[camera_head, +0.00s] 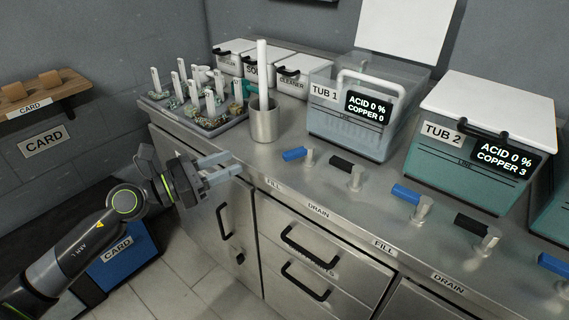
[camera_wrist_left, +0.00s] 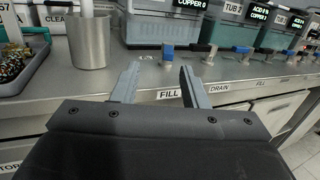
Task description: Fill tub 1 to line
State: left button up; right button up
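Tub 1 (camera_head: 322,118) stands on the steel counter, a clear box with its white lid raised behind it. Its display (camera_head: 368,107) reads acid 0 % and copper 0. A line is marked on its wall; I cannot make out a liquid level. In front are a blue-handled fill valve (camera_head: 295,153) and a black-handled drain valve (camera_head: 345,165). My left gripper (camera_head: 226,166) is open and empty, off the counter's front edge, left of the fill valve. In the left wrist view its spread fingers (camera_wrist_left: 158,88) point toward the blue handle (camera_wrist_left: 168,52), apart from it. My right gripper is out of view.
A steel cup (camera_head: 264,124) holding a white rod stands left of tub 1. A tray (camera_head: 190,122) of labelled parts lies farther left. Closed tub 2 (camera_head: 465,165) and its valves stand to the right. Drawers with black handles (camera_head: 308,246) lie below the counter.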

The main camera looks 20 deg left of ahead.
pick_arm(q)
jog(key=s+f, duration=0.1)
jog(key=f, duration=0.1)
jog(key=p, duration=0.3)
send_near(304, 149)
jog(key=shift+m+g, duration=0.4)
jog(key=x, duration=0.8)
jog(key=shift+w+a+r, duration=0.2)
jog(key=shift+a, duration=0.05)
jog(key=shift+w+d, duration=0.3)
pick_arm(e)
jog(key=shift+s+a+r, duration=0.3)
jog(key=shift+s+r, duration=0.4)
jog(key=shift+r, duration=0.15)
